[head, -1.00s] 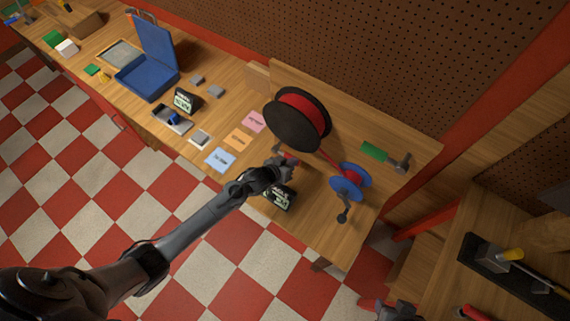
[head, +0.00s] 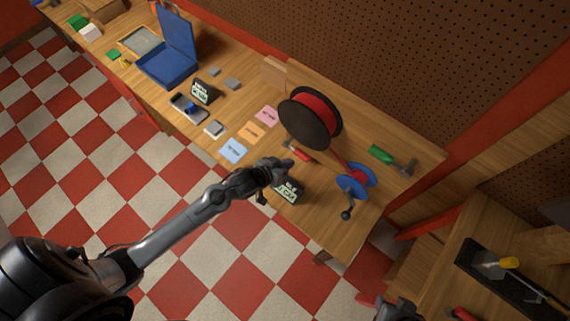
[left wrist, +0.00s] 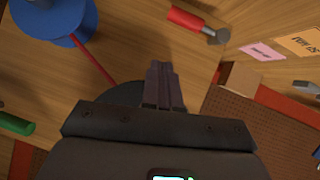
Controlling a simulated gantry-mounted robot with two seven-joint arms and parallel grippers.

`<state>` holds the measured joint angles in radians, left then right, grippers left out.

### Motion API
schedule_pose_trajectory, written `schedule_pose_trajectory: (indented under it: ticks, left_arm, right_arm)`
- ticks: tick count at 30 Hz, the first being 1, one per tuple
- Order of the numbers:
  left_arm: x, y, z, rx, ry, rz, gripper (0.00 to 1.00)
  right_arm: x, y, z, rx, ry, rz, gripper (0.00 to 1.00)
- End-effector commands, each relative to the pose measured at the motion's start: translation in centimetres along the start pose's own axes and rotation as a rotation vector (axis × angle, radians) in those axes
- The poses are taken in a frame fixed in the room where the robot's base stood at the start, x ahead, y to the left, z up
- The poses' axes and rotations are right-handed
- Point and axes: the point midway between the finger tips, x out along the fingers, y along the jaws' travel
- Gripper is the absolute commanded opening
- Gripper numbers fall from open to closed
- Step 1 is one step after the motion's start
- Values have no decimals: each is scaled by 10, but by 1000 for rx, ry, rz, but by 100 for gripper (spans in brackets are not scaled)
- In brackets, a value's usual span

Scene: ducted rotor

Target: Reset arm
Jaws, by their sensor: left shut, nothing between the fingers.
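My left gripper (head: 285,166) reaches in from the left over the front part of the workbench, in front of the red and black spool (head: 290,118). In the left wrist view its fingers (left wrist: 163,80) are together with nothing between them. A small black display with pale text (head: 288,190) stands just beside the gripper and is partly covered by it. A red-handled tool (head: 299,152) lies on the bench just beyond the fingers; it also shows in the left wrist view (left wrist: 190,20).
A blue reel with a crank (head: 352,182) stands right of the gripper, joined to the spool by a red strand. A green-handled hammer (head: 385,157) lies behind it. Coloured notes (head: 233,151), a blue case (head: 166,66) and small blocks lie left. The tiled floor in front is clear.

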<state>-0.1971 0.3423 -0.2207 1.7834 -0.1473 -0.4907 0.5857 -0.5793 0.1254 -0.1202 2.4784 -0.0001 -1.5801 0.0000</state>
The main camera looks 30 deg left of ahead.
Motion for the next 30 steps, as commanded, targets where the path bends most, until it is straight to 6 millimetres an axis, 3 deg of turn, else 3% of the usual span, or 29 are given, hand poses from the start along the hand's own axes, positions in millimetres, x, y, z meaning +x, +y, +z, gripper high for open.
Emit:
schedule_pose_trajectory:
  ticks: [6,19,23,26,30]
  left_arm:
    - [-9,1,0,1,-1,0,0]
    - [-10,1,0,0,-2,0,0]
    - [-18,5,11,-13,-27,-1,0]
    - [-38,19,22,-53,-56,7,0]
    - [-94,52,4,-125,-87,-15,0]
  right_arm:
    - [0,-1,0,5,1,-4,43]
    - [-1,-2,-1,9,2,-7,43]
    - [-9,-2,-3,8,2,-6,43]
    - [-25,-1,-8,7,1,-6,43]
    - [-53,1,-17,4,0,-4,43]
